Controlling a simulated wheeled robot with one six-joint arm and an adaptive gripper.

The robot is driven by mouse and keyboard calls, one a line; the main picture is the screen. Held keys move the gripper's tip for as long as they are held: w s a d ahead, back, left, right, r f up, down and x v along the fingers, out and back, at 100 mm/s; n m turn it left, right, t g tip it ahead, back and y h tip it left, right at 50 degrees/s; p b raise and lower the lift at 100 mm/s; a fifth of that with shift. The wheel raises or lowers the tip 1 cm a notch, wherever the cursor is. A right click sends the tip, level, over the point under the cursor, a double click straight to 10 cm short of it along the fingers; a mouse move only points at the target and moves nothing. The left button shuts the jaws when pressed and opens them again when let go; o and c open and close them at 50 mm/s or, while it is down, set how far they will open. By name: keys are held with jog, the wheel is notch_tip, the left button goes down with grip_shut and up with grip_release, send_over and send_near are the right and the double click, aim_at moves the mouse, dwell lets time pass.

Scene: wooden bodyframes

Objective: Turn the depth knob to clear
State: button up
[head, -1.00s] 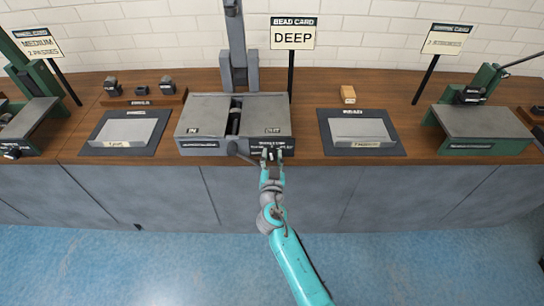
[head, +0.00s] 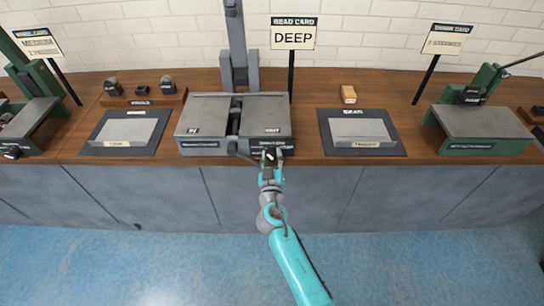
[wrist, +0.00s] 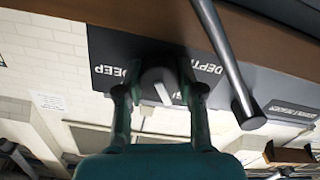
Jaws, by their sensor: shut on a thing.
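In the head view my gripper (head: 271,155) is at the front right of the grey bead machine (head: 265,113). The knob's grip looks slightly tilted in the wrist view. Which mark it points to cannot be told, and a CLEAR mark cannot be read.
A grey lever with a round end (wrist: 228,65) sticks out close beside my gripper. A card reading DEEP (head: 293,39) stands behind the machine. Dark trays (head: 360,132) flank it on the wooden bench, with green machines (head: 480,122) farther out. The floor in front is clear.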

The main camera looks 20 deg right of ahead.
jog(key=n, duration=0.5)
dwell(0.6)
jog(key=o, duration=1.1)
jog(key=shift+o, duration=0.2)
jog(key=shift+f, duration=0.1)
jog(key=shift+s+a, duration=0.15)
jog(key=shift+s, duration=0.15)
jog(key=v, duration=0.7)
jog(key=shift+s, duration=0.15)
